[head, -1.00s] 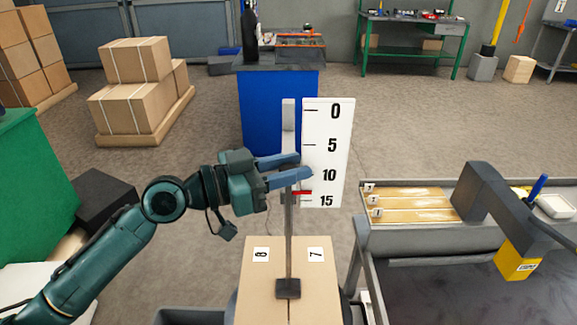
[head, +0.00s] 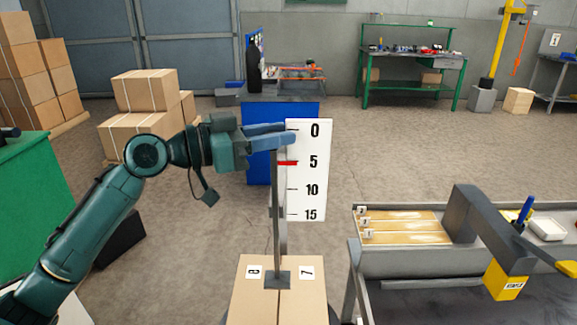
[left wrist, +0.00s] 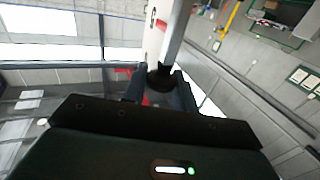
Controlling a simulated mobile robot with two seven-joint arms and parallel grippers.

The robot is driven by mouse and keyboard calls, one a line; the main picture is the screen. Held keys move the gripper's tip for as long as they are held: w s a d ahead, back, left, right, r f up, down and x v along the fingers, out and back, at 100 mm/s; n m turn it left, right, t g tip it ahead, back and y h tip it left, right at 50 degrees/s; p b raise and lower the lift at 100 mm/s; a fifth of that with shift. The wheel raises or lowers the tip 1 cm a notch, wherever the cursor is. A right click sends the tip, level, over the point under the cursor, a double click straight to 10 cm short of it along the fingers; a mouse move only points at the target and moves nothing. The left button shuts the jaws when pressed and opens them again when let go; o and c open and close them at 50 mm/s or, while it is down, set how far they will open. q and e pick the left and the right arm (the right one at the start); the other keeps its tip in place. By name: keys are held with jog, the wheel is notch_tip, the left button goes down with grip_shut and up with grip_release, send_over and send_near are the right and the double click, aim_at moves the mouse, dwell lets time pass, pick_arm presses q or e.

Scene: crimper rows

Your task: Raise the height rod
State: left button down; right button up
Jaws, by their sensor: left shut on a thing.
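The grey height rod (head: 274,190) stands upright on a dark foot on a cardboard box, beside a white scale board (head: 311,185) marked 0, 5, 10 and 15. A red pointer (head: 287,163) sits at about the 5 mark. My left gripper (head: 288,134) is at the upper part of the rod, level with the 0 mark, and its fingers cover part of it. In the left wrist view, the fingers (left wrist: 160,92) are shut around a dark knob (left wrist: 160,78) on the rod. My right gripper is not in view.
The cardboard box (head: 257,298) under the rod bears labels 8 and 7. A grey bench (head: 405,262) with labelled wooden strips and a dark arm with a yellow end stands at right. A blue cabinet (head: 258,170) is behind.

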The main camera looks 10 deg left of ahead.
pick_arm(q)
notch_tip(320, 180, up, 6)
jog(key=p, duration=0.2)
jog(key=shift+p, duration=0.3)
jog(key=shift+r, duration=0.3)
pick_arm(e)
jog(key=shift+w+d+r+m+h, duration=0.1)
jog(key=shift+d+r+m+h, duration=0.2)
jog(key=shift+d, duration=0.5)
pick_arm(q)
jog(key=shift+r, duration=0.1)
jog(key=c, duration=1.2)
grip_release()
jog(key=shift+c, duration=0.2)
jog(key=shift+o, duration=0.5)
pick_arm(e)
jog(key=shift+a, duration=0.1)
pick_arm(q)
jog(key=shift+f, duration=0.2)
jog(key=shift+a, duration=0.1)
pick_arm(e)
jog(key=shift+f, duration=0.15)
